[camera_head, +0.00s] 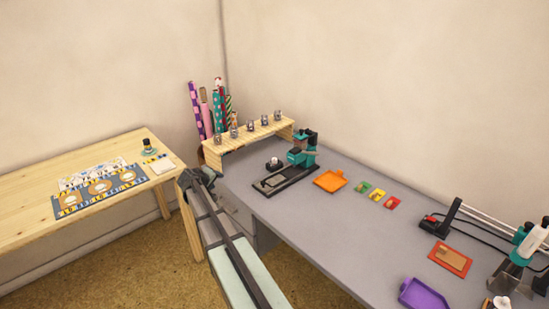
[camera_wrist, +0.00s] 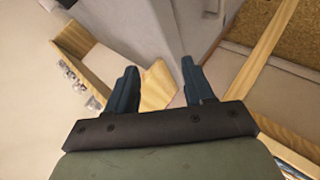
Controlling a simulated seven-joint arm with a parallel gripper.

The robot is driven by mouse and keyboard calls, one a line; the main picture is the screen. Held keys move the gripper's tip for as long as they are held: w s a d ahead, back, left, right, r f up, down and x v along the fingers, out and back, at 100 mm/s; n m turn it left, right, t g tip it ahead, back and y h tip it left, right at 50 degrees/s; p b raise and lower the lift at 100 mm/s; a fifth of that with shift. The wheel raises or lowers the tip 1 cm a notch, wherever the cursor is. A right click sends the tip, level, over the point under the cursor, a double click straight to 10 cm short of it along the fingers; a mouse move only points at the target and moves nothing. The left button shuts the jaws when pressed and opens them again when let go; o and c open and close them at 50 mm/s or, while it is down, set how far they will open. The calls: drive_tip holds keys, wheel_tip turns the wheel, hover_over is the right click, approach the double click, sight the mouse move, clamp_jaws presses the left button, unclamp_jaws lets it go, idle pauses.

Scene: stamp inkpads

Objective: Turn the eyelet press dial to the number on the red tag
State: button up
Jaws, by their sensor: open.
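A teal and black press (camera_head: 301,152) stands on a black base at the back of the grey desk. A small dark and white round piece (camera_head: 273,163) sits beside it; I cannot tell if it is a dial. Another teal machine (camera_head: 527,243) is at the right edge; I cannot tell which is the eyelet press. A small red tag (camera_head: 392,203) lies on the desk in a row with a green and a yellow one; its number is too small to read. My gripper (camera_wrist: 160,78) is open and empty, left of the desk, apart from both machines.
A wooden shelf (camera_head: 248,137) with several small jars stands at the desk's back left. An orange tray (camera_head: 330,181), a purple tray (camera_head: 418,294) and a red card (camera_head: 450,258) lie on the desk. A wooden table (camera_head: 30,189) stands left. The desk's middle is clear.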

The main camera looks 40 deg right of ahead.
drive_tip(key=d+r, duration=0.1)
drive_tip(key=d, duration=0.2)
drive_tip(key=d+r+g, duration=0.1)
drive_tip(key=d, duration=0.2)
drive_tip(key=w+d+r+g, duration=0.1)
drive_tip(key=d+r, duration=0.1)
drive_tip(key=d, duration=0.1)
drive_tip(key=shift+d+m+y, duration=0.3)
drive_tip(key=shift+m+y, duration=0.1)
drive_tip(key=s+d+r+g+y, duration=0.2)
drive_tip(key=d+r+g+y, duration=0.15)
drive_tip(key=d, duration=0.65)
wheel_tip(320, 180, up, 7)
drive_tip(key=n+y, duration=0.3)
drive_tip(key=y, duration=0.2)
hover_over(274, 159)
wheel_tip(274, 159, down, 13)
drive_tip(key=shift+d+r, duration=0.1)
drive_tip(key=shift+d, duration=0.05)
clamp_jaws()
